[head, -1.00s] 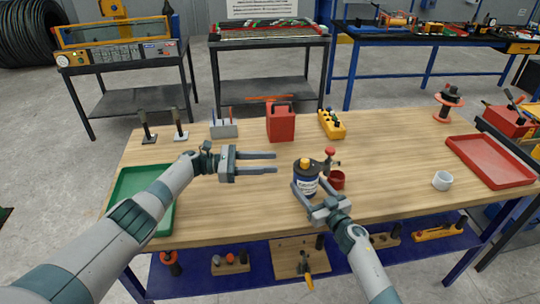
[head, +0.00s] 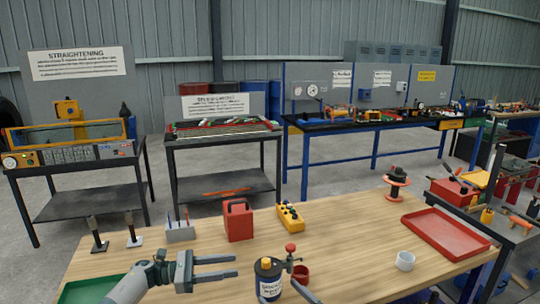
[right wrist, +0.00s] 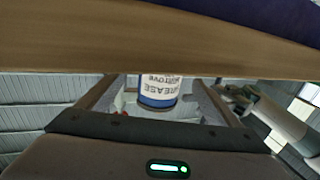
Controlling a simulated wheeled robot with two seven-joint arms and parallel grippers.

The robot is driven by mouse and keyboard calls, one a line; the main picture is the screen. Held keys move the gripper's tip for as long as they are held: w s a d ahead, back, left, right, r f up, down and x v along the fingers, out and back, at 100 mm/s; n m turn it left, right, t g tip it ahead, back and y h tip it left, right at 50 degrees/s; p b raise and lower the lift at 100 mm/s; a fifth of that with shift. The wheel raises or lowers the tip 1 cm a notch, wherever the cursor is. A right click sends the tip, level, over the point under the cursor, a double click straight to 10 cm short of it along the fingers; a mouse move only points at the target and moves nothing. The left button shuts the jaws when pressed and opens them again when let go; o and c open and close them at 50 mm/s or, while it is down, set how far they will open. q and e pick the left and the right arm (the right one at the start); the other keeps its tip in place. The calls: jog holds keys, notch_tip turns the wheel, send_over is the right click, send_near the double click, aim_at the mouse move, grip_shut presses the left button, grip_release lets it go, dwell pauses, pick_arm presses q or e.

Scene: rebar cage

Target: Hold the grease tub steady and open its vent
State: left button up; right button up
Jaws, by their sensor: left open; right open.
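The grease tub (head: 269,286) is a dark blue can with a white label and an orange cap, upright near the table's front edge. A red knob (head: 290,248) on a dark arm shows just right of its top; whether it joins the tub is unclear. My left gripper (head: 237,266) is open and empty, left of the tub and apart from it. Contact cannot be told.
A red cup (head: 301,273) stands close right of the tub. A red can (head: 238,221) and a yellow box (head: 290,216) stand behind it. A white cup (head: 405,261) and a red tray (head: 446,234) are to the right. A green tray (head: 92,291) is at the left.

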jog(key=v, duration=0.7)
jog(key=shift+s, duration=0.1)
jog(key=shift+a, duration=0.1)
